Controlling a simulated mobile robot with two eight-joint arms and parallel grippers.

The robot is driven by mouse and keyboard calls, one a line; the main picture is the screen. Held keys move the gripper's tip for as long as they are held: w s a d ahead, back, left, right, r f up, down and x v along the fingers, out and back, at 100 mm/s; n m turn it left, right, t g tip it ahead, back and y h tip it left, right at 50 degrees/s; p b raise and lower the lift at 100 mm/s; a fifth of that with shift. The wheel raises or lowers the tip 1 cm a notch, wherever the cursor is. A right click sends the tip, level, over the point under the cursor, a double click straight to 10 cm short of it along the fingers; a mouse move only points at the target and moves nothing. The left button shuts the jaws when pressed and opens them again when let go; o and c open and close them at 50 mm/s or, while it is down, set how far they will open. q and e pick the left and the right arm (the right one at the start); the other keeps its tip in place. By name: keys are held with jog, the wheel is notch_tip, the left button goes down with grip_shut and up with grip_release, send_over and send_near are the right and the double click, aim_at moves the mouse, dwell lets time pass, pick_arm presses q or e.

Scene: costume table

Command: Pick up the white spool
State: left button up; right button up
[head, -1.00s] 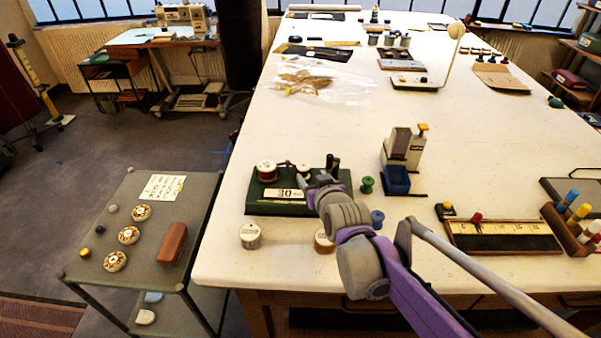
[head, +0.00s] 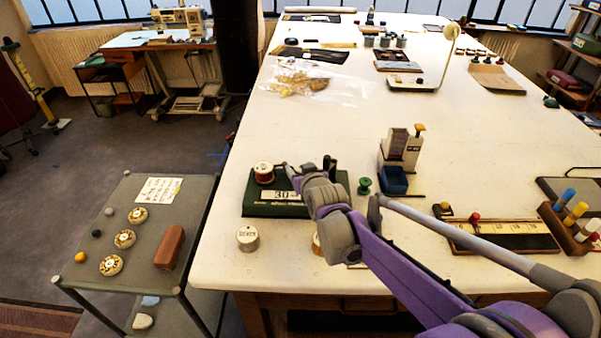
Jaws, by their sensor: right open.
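A green stand (head: 262,208) with a label reading 30 sits near the table's left front edge. A spool with a white top and reddish thread (head: 264,172) stands upright on its left side. I cannot make out a plainly white spool; the area right of the reddish one is covered by my right gripper. My right gripper (head: 291,172) is over the stand, just right of the reddish spool, open. Its fingertips are small, and I cannot tell whether they touch anything. My left gripper is not in view.
A green spool (head: 364,186) and a grey-and-blue device (head: 398,160) stand to the right. A measuring board (head: 500,238) lies at front right. The middle of the white table (head: 450,130) is clear.

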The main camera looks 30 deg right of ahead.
grip_shut()
jog(key=shift+r, duration=0.1)
notch_tip(320, 180, up, 10)
jog(key=shift+f+p, duration=0.15)
jog(key=shift+p, duration=0.45)
jog(key=shift+s, duration=0.1)
